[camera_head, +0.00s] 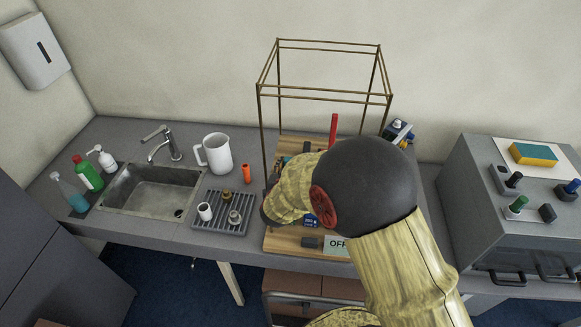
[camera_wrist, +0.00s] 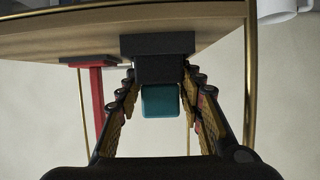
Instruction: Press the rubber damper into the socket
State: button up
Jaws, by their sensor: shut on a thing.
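In the wrist view a teal block with rounded corners (camera_wrist: 168,101), which looks like the rubber damper, shows between the two fingers of my gripper (camera_wrist: 160,76). It meets a dark stepped block (camera_wrist: 157,44) on the wooden board (camera_wrist: 60,38), which looks like the socket. The fingers close in on both sides where the two blocks meet. How deep the damper sits cannot be told. In the head view my arm hides the gripper, the damper and the socket; the board (camera_head: 284,242) shows around it.
A brass frame (camera_head: 318,92) stands around the board, with a post close beside my gripper. A red post (camera_head: 333,130) rises behind my arm. A drain rack (camera_head: 222,222), white jug (camera_head: 214,154) and sink (camera_head: 150,190) lie left; a grey console (camera_head: 500,215) stands right.

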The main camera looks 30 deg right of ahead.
jog(key=shift+s+f, duration=0.25)
jog(key=shift+f, duration=0.2)
jog(key=shift+s+f, duration=0.2)
jog(key=shift+f, duration=0.25)
dwell(1.2)
jog(key=o, duration=1.1)
jog(key=shift+c, duration=0.2)
jog(key=o, duration=0.4)
jog(key=shift+w, duration=0.1)
jog(key=shift+f, duration=0.1)
jog(key=v, duration=0.4)
jog(key=r+v, duration=0.1)
jog(key=v, duration=0.7)
jog(key=shift+w+d+r, duration=0.1)
jog(key=shift+w+r, duration=0.25)
jog(key=shift+w, duration=0.1)
